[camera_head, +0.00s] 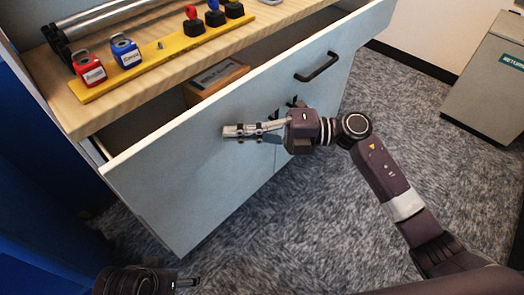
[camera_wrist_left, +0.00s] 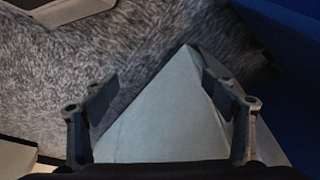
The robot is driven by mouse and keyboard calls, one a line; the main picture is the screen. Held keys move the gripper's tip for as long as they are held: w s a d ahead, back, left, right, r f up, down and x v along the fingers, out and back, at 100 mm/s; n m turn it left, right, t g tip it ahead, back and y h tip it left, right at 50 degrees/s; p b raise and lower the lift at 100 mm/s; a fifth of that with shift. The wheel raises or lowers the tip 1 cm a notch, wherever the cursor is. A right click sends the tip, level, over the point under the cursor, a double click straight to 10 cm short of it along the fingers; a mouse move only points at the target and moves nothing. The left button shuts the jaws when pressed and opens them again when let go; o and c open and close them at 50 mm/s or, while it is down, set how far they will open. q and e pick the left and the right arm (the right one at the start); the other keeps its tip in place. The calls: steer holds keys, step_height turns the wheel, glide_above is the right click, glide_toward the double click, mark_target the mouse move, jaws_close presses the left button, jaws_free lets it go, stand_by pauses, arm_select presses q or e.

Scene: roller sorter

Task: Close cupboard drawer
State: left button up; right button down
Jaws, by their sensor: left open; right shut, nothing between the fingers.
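The cupboard drawer (camera_head: 190,170) is pulled out, with its pale blue-grey front standing away from the wooden top and a gap behind it. A black handle (camera_head: 318,66) sits on the right part of the front. My right gripper (camera_head: 232,131) is shut and empty, lying at or just before the middle of the drawer front; I cannot tell whether it touches. My left gripper (camera_head: 190,283) is at the bottom left, below the drawer's left corner. In the left wrist view its fingers (camera_wrist_left: 162,110) are spread apart, with a pale panel corner beyond them.
A wooden box (camera_head: 215,78) lies inside the drawer. On the wooden top (camera_head: 60,100) stand red and blue labelled blocks (camera_head: 107,60), a yellow strip (camera_head: 160,56) with knobs, and metal rollers. A grey bin (camera_head: 488,80) stands at right. Carpet (camera_head: 300,230) is open in front.

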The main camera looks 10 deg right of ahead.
mark_target(234, 123)
steer(key=w+a, duration=0.3)
steer(key=shift+w+f+b, duration=0.1)
steer(key=shift+w+b, duration=0.2)
steer(key=shift+b, duration=0.1)
steer(key=w+a+b, duration=0.1)
steer(key=w+a, duration=0.3)
steer(key=w, duration=0.1)
steer(key=shift+a+b, duration=0.25)
steer(key=shift+b, duration=0.15)
arm_select(q)
steer(key=shift+d+r+t, duration=0.1)
steer(key=shift+r+t, duration=0.2)
steer(key=shift+r, duration=0.15)
arm_select(e)
steer(key=shift+w+r, duration=0.15)
steer(key=shift+r, duration=0.1)
